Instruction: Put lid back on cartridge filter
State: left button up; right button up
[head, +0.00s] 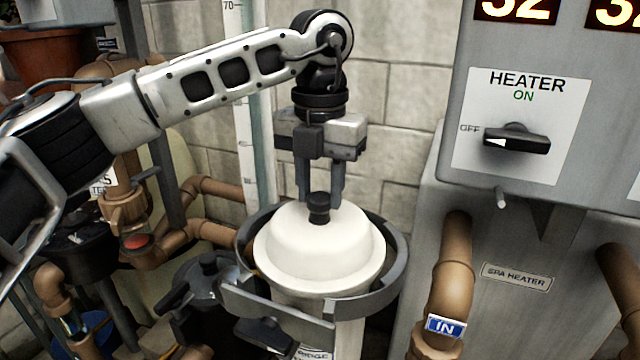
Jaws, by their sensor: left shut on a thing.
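The lid (285,242) is a cream dome with a wide flange and a black knob (319,208) on top. It sits over the top of the cartridge filter (349,338), a pale cylinder. An open grey clamp ring (395,262) surrounds the lid, with a flat plate and a black handle at the front. My left gripper (320,196) points straight down, shut on the lid's knob. I cannot tell whether the lid's flange touches the filter rim. My right gripper is not in view.
The grey spa heater (520,245) with a brown pipe (455,265) marked IN stands close on the right. Brown pipes (205,190), a valve and a black-capped fitting (207,280) crowd the left. A block wall (395,110) is behind.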

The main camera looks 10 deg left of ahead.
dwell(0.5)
pick_arm(q)
jog(key=o, duration=1)
jog(key=shift+o, duration=0.2)
jog(key=shift+o, duration=0.3)
jog(key=shift+f, duration=0.1)
